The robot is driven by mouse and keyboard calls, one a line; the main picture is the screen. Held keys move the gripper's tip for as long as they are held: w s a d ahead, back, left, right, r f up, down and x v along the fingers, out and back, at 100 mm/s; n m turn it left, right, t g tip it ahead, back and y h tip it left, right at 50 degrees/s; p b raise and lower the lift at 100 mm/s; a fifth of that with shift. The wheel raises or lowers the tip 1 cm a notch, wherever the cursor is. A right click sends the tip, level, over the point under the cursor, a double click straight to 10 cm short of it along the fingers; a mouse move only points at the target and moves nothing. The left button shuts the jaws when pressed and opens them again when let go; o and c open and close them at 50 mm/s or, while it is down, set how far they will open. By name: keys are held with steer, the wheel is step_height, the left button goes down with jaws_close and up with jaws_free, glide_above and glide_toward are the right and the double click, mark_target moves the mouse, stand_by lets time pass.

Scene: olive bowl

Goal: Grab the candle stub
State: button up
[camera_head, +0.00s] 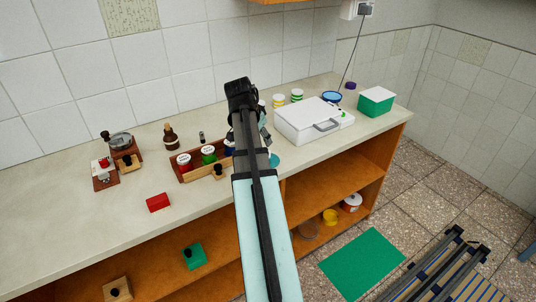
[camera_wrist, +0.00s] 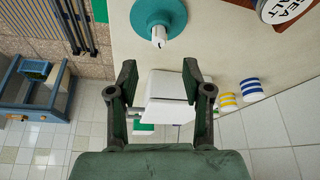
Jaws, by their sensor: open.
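The candle stub (camera_wrist: 159,36) is a short white stub with a dark wick, standing in a round teal holder (camera_wrist: 142,14) on the counter, in the wrist view at the top middle. In the head view part of the teal holder (camera_head: 275,160) shows just right of my arm; the stub itself is hidden there. My gripper (camera_wrist: 160,76) is open, its two dark fingers apart with nothing held between them. The stub lies above the gap between the fingertips in the wrist picture, apart from both. In the head view my arm mostly covers the gripper.
A white case (camera_head: 308,119) stands right of the holder, with striped cups (camera_head: 296,95) behind it and a green box (camera_head: 376,102) farther right. A wooden rack of jars (camera_head: 188,174) stands left of my arm. The counter's front left is mostly clear around a red block (camera_head: 158,203).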

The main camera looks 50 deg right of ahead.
steer(key=shift+p+x, duration=1.1)
steer(key=shift+x, duration=2.8)
steer(key=shift+a, duration=0.1)
steer(key=c, duration=0.9)
